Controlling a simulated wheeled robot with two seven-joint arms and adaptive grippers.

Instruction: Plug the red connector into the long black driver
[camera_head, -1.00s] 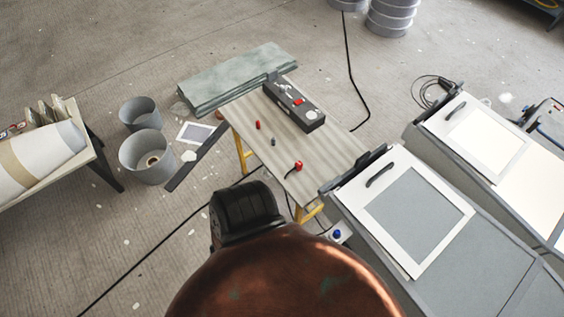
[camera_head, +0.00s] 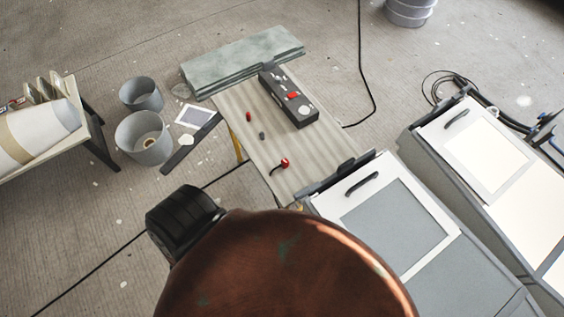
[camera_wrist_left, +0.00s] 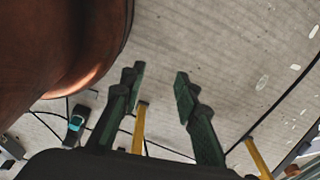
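The long black driver (camera_head: 289,99) is a box lying on the far half of the wooden table, with a red part and pale round parts on top. The red connector (camera_head: 284,163) lies near the table's near end, with a short dark cable. It is apart from the driver. My left gripper (camera_wrist_left: 159,76) shows in the left wrist view with its two dark green fingers spread and nothing between them. Bare floor shows behind the fingers; neither connector nor driver shows there. My right gripper is not in either view.
A small red piece (camera_head: 249,117) and a small dark piece (camera_head: 262,135) lie on the table (camera_head: 243,103). Stacked greenish slabs (camera_head: 240,62) stand behind it. A pale framed panel (camera_head: 432,222) borders its near right. Cables cross the floor. Buckets (camera_head: 144,140) stand left.

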